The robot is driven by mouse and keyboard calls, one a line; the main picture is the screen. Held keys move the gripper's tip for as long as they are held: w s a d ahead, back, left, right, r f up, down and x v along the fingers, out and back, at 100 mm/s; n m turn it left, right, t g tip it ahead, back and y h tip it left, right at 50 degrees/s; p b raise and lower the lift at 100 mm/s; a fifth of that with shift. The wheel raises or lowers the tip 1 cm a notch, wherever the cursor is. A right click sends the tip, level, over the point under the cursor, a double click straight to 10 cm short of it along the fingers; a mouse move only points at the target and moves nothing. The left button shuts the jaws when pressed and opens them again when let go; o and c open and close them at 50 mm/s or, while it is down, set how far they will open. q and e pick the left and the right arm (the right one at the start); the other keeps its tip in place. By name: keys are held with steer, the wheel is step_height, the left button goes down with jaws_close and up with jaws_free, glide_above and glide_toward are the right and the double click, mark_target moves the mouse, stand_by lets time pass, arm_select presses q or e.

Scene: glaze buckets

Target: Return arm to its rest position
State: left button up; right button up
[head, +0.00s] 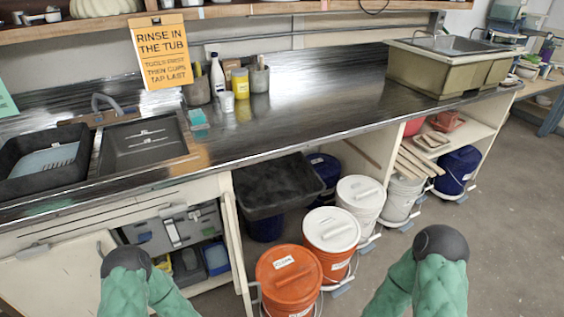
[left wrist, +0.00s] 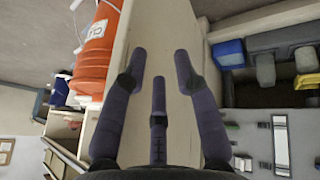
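My left gripper (left wrist: 160,62) shows only in the left wrist view. Its three dark purple fingers are spread apart, with nothing between them. Behind the fingers is a pale cabinet panel (left wrist: 165,30); I cannot tell the exact distance to it. In the head view, parts of my two green arms with dark rounded ends stand at the bottom, one left and one right. Neither gripper shows in the head view, and my right gripper is in no view.
The metal counter (head: 300,110) runs across, with an open cabinet (head: 175,235) below. An orange bucket (head: 290,278), also in the left wrist view (left wrist: 97,50), stands near white-lidded buckets (head: 331,230) and a black tub (head: 275,187). Floor is clear at right.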

arm_select(q)
steer(key=s+d+r+g+h, duration=0.1)
steer(key=s+d+r+g, duration=0.15)
steer(key=s, duration=0.55)
steer(key=s+d+r+g+h, duration=0.1)
steer(key=s+d+r+g, duration=0.15)
steer(key=s, duration=0.55)
step_height(320, 180, up, 9)
steer(key=w+d+m+p, duration=0.1)
steer(key=w+p, duration=0.1)
steer(key=p, duration=0.5)
steer(key=shift+w, duration=0.3)
steer(key=shift+f, duration=0.1)
